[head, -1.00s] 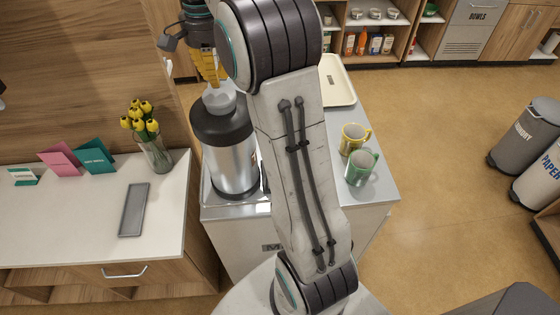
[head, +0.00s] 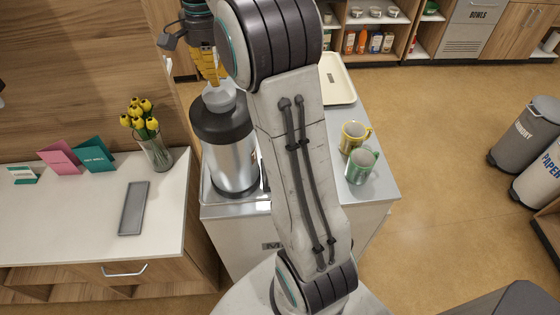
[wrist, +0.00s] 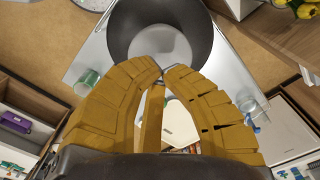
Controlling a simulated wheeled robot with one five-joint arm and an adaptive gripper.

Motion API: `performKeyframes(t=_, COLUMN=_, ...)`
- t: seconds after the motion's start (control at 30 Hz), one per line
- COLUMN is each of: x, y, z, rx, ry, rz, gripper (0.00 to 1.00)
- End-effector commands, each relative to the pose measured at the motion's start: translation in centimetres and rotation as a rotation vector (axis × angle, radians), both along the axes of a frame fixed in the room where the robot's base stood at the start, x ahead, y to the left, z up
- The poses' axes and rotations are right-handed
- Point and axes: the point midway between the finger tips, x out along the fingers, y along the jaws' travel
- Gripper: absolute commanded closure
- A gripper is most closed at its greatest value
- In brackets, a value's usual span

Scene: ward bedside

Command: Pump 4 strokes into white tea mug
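A steel pump dispenser (head: 230,160) with a black top and a pale grey pump knob (head: 220,98) stands upright on the cart. My gripper (head: 216,80) has yellow fingers pointing down just over the knob; contact is unclear. In the wrist view the fingertips (wrist: 164,74) come together, with nothing seen between them, in front of the knob (wrist: 162,46) and the dark collar (wrist: 197,33). A white tea mug cannot be made out; my arm hides part of the cart beside the dispenser. A yellow mug (head: 353,137) and a green mug (head: 360,166) stand right of my arm.
The metal cart top (head: 383,190) has bare room near its right edge. A cream tray (head: 336,82) lies at its back. On the left counter (head: 70,220) are a vase of yellow tulips (head: 155,150), cards and a grey tray (head: 133,208). Bins (head: 530,130) stand far right.

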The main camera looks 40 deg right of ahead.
Motion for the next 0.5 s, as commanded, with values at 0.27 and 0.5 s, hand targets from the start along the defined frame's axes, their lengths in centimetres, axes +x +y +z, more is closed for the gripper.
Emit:
performKeyframes(t=0.27, x=0.0, y=0.0, z=-1.0, rx=0.000, ry=0.000, rz=0.000, gripper=1.00)
performKeyframes(t=0.5, x=0.0, y=0.0, z=-1.7, rx=0.000, ry=-0.001, rz=0.000, gripper=1.00)
